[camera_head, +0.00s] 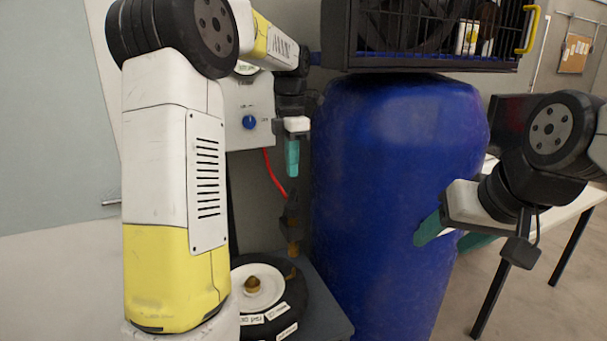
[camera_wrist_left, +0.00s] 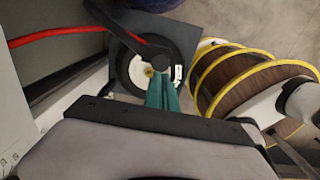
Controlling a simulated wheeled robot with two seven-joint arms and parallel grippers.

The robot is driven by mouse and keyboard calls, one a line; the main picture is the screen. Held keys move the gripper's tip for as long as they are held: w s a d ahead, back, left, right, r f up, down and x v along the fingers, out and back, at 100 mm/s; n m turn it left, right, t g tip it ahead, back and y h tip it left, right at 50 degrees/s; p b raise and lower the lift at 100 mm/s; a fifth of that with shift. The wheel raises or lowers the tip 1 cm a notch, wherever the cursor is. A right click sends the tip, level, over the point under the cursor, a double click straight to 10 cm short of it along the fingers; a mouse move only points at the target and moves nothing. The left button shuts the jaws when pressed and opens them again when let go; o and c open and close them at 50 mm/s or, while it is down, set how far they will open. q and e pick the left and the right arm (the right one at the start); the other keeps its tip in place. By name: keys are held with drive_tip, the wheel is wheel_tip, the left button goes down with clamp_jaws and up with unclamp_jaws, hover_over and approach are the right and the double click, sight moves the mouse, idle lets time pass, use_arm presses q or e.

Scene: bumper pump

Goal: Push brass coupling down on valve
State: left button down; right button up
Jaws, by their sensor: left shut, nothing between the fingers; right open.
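A small brass piece (camera_head: 253,284), which looks like the valve, stands in the middle of a white disc on a black round bumper (camera_head: 292,303). A brass-brown tip (camera_head: 294,247), possibly the coupling, shows below a dark fitting (camera_head: 291,212), right of and above the disc. I cannot tell whether it touches anything. My left gripper (camera_head: 292,172) points down above the dark fitting, shut and empty. In the left wrist view its teal fingers (camera_wrist_left: 162,95) lie just below the brass piece (camera_wrist_left: 149,72). My right gripper (camera_head: 450,236) is open and empty, in front of the blue barrel.
The bumper rests on a dark stand (camera_head: 325,318). A large blue barrel (camera_head: 395,170) stands right of it, with a black cage (camera_head: 435,35) on top. A control box with a blue knob (camera_head: 249,122) and a red hose (camera_head: 274,175) are behind. A pale table (camera_head: 575,205) is far right.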

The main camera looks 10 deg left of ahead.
sight(292, 205)
use_arm(q)
wheel_tip(292, 205, down, 8)
drive_tip(key=shift+f, duration=0.2)
idle(0.3)
drive_tip(key=shift+s+f, duration=0.1)
drive_tip(key=shift+f, duration=1.75)
